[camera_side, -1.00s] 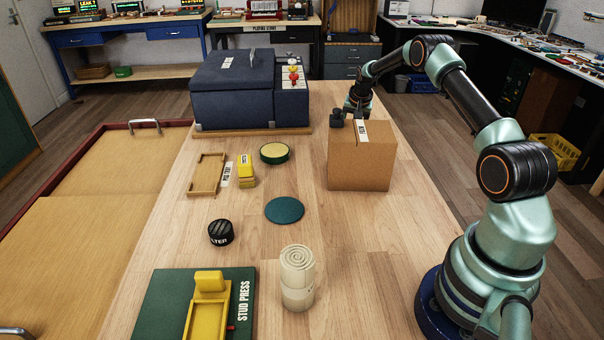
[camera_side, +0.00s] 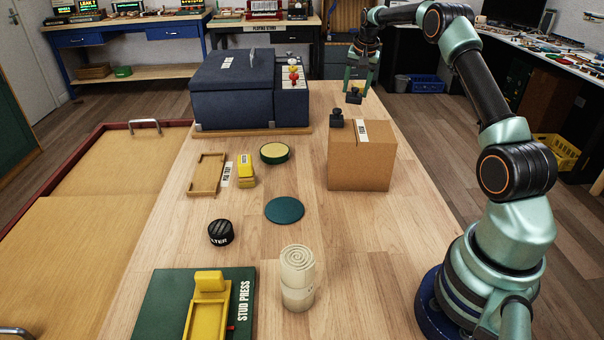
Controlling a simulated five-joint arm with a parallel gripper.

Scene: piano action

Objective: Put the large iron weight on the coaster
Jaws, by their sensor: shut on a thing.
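A second dark iron weight (camera_side: 336,118) stands on the bench just left of the box's far corner, apart from my gripper. I cannot tell for sure from this view which weight is larger. The coaster, a flat teal disc (camera_side: 285,210), lies bare mid-bench, well nearer the camera than my gripper.
The cardboard box (camera_side: 361,160) stands between my gripper and the near bench. A navy case (camera_side: 233,95) stands at the back left. A round green-and-yellow tin (camera_side: 274,153), yellow block (camera_side: 246,170), black filter (camera_side: 221,233) and cream roll (camera_side: 297,278) surround the coaster. Bench right of it is clear.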

